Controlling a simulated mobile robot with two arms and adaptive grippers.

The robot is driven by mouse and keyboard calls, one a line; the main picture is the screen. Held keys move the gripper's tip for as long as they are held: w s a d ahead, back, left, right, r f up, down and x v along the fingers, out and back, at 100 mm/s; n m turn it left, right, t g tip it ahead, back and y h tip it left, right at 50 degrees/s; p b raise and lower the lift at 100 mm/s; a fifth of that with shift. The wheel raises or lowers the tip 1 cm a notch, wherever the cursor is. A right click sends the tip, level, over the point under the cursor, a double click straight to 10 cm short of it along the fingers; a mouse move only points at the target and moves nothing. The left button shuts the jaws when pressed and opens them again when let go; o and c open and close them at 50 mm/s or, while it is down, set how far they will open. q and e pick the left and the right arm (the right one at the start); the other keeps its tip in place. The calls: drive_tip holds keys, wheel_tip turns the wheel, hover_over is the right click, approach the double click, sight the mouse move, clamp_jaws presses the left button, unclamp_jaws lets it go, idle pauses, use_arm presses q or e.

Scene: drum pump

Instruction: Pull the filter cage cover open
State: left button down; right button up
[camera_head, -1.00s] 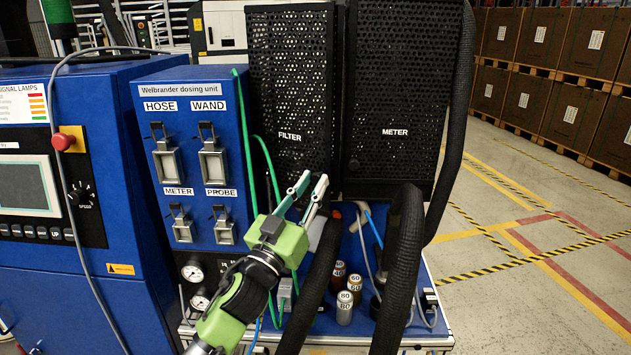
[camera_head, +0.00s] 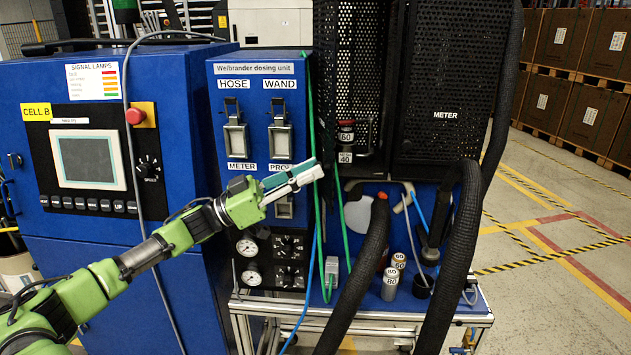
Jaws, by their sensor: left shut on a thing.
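My left gripper (camera_head: 308,173) is closed at the cage's lower left corner, on the cover as far as I can tell; the held part is hidden by the fingers. My right gripper is not in view.
The METER cage (camera_head: 445,85) is shut, right of the filter cage. Thick black hoses (camera_head: 365,265) and thin green lines (camera_head: 317,215) run in front. The blue dosing unit (camera_head: 263,190) stands behind my fingers. Small weights (camera_head: 390,282) stand on the shelf below.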

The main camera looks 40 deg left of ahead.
use_arm(q)
drive_tip(key=shift+s+a+m+g+h+b, duration=0.4)
drive_tip(key=shift+a+m+g+h, duration=0.1)
drive_tip(key=shift+a+g+h, duration=0.2)
drive_tip(key=c, duration=1.9)
unclamp_jaws()
drive_tip(key=shift+w, duration=0.1)
drive_tip(key=shift+d, duration=0.1)
